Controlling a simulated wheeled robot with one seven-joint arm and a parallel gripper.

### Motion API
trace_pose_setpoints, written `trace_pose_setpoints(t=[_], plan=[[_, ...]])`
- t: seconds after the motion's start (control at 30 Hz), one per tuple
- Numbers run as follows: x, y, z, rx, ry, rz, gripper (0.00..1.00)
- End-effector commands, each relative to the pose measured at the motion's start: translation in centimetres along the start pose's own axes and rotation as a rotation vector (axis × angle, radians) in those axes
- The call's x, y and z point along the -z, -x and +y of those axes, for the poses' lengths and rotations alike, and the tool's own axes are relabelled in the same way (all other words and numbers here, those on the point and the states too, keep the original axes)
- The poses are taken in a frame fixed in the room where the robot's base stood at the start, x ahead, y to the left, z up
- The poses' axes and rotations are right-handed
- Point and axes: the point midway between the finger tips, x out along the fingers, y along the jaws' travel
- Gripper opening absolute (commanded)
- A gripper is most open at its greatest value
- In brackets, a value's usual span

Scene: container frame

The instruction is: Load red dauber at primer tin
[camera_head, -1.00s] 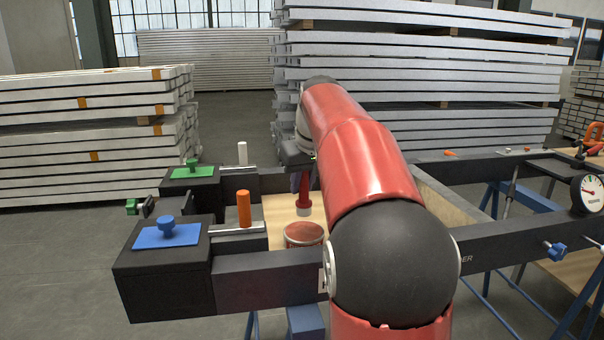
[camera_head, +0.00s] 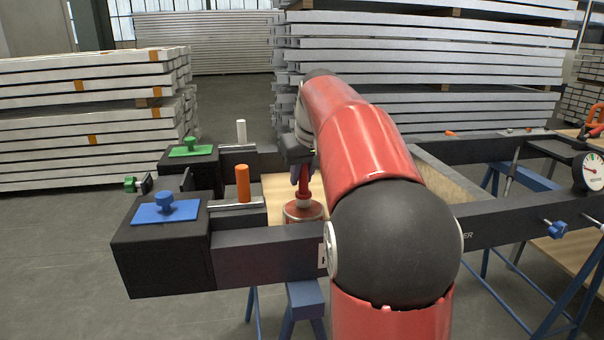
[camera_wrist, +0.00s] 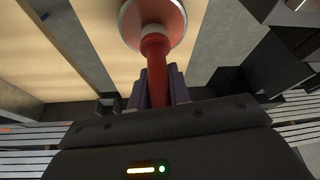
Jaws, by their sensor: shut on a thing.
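The red dauber (camera_head: 304,188) hangs upright from my gripper (camera_head: 301,174), its pale head pointing down. The primer tin (camera_head: 303,216) is a round reddish tin directly below it, its lower part hidden by the dark frame bar. The dauber's head is at the tin's open top; I cannot tell how deep it sits. In the wrist view my gripper (camera_wrist: 157,90) is shut on the handle of the dauber (camera_wrist: 156,68), and the round top of the tin (camera_wrist: 176,20) lies behind the head. My arm hides the area to the right of the tin.
A black block with a blue plate and knob (camera_head: 166,208) and one with a green plate (camera_head: 192,151) stand left. An orange peg (camera_head: 243,183) and a white peg (camera_head: 241,131) rise near the tin. A dark frame bar (camera_head: 268,254) crosses in front.

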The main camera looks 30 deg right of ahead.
Motion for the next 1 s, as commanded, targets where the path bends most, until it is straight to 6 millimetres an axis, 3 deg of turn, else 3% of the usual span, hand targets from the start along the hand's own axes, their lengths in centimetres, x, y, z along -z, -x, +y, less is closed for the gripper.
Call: trace_pose_setpoints(t=[1.0], plan=[[-0.37, -0.89, 0.00, 0.000, 0.000, 0.000, 0.00]])
